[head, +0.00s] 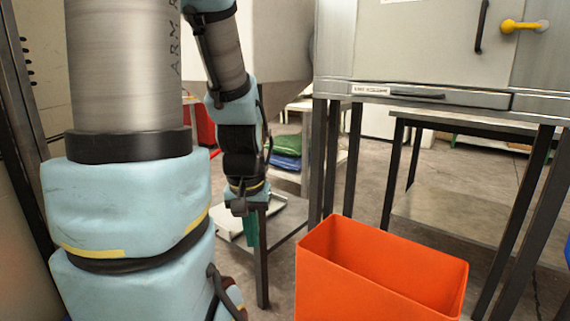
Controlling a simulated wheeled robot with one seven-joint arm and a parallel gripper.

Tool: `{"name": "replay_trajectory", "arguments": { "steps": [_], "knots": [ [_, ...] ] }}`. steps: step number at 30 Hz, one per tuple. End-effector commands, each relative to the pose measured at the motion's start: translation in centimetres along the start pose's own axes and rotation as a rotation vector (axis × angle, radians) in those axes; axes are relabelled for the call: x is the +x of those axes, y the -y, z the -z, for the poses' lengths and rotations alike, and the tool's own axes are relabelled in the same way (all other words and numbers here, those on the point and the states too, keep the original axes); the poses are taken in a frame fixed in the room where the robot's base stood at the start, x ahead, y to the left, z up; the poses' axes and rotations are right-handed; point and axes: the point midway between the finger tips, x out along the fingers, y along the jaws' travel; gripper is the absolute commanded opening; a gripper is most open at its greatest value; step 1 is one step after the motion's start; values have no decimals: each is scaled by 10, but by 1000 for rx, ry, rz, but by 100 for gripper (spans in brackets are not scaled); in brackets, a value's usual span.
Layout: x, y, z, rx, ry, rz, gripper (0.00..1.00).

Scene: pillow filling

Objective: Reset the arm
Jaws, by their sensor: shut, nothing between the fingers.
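My arm fills the left side of the head view, with large blue-padded links in front and a thinner grey link behind. It reaches down to my gripper (239,207), which hangs above a low table (283,222). The gripper is small in view, shut and holds nothing. A dark green strip shows just below and behind it; I cannot tell what it is.
An orange open bin (372,278) stands at the bottom centre-right. A grey machine (425,55) on dark legs, with a yellow knob (523,26), stands above and behind it. Blue and green folded items (287,152) lie on a low rack behind. Bare floor shows between.

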Motion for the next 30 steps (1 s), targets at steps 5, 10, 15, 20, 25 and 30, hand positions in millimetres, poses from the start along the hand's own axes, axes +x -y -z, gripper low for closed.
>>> {"name": "replay_trajectory", "arguments": {
  "steps": [5,10,15,20,25,30],
  "knots": [
    [-65,0,10,2,-1,0,0],
    [-119,-1,17,3,-2,0,0],
    [-172,-1,24,3,-2,0,0],
    [-215,-1,30,3,-2,0,0],
    [-242,-1,34,3,-2,0,0],
    [-247,-1,35,3,-2,0,0]
  ]
}}
